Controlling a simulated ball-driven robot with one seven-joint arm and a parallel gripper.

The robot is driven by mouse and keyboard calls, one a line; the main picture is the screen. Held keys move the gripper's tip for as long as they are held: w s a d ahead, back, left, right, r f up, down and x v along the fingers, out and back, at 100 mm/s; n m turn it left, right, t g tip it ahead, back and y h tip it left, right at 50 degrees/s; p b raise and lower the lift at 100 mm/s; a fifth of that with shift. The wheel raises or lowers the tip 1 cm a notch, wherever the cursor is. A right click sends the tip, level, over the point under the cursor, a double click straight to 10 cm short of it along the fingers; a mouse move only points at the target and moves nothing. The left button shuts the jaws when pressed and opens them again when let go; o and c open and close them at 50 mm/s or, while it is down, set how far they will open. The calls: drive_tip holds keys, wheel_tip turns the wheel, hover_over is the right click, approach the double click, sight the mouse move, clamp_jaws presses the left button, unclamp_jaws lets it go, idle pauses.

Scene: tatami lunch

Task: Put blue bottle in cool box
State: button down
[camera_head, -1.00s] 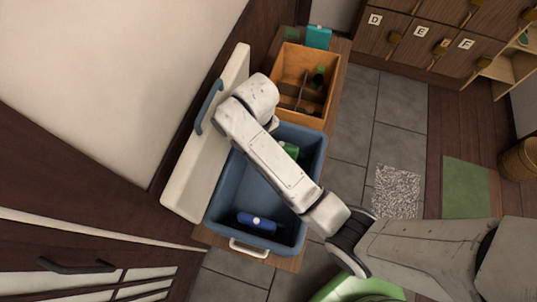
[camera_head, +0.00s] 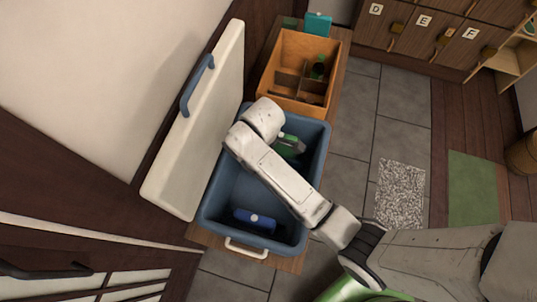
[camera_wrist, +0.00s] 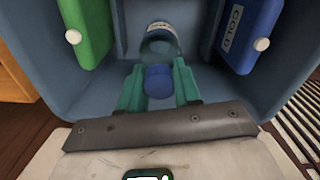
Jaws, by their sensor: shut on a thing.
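The blue bottle (camera_wrist: 159,82) shows in the wrist view with its blue top between my teal fingers. A darker, see-through round part with a pale label lies just beyond them. My gripper (camera_wrist: 158,86) is shut on the bottle. The open blue cool box (camera_head: 229,188) is below my arm in the head view, and its walls (camera_wrist: 66,92) surround the gripper in the wrist view. I cannot tell whether the bottle touches the box floor. In the head view my arm hides the gripper and bottle.
A green pack (camera_head: 288,146) stands at the box's back end and a blue pack (camera_head: 255,221) marked COLD at the front end. The white lid (camera_head: 200,125) leans open at left. A wooden divided crate (camera_head: 272,82) adjoins the box. The box middle has free room.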

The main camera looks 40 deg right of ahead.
drive_tip(key=n, duration=0.2)
drive_tip(key=s+n, duration=0.1)
drive_tip(key=n, duration=0.1)
drive_tip(key=s+f+n+p, duration=0.1)
drive_tip(key=shift+a+f+n, duration=0.1)
drive_tip(key=shift+n, duration=0.3)
drive_tip(key=shift+f, duration=0.35)
wheel_tip(320, 180, down, 9)
drive_tip(key=shift+f+b, duration=0.2)
drive_tip(key=shift+b, duration=0.25)
drive_tip(key=c, duration=0.7)
unclamp_jaws()
drive_tip(key=shift+r, duration=0.1)
wheel_tip(320, 180, up, 12)
drive_tip(key=shift+f+p, duration=0.1)
drive_tip(key=shift+p, duration=0.5)
drive_tip(key=s+d+r+m, duration=0.2)
drive_tip(key=s+m, duration=0.3)
drive_tip(key=s+d+r+m, duration=0.3)
drive_tip(key=s+m, duration=0.2)
drive_tip(key=s, duration=0.1)
drive_tip(key=s+d+r+m+t, duration=0.1)
drive_tip(key=s+d+r+m, duration=0.1)
drive_tip(key=s+m, duration=0.3)
drive_tip(key=shift+s+d+r+m, duration=0.35)
drive_tip(key=shift+d+r+m, duration=0.05)
drive_tip(key=shift+m, duration=0.2)
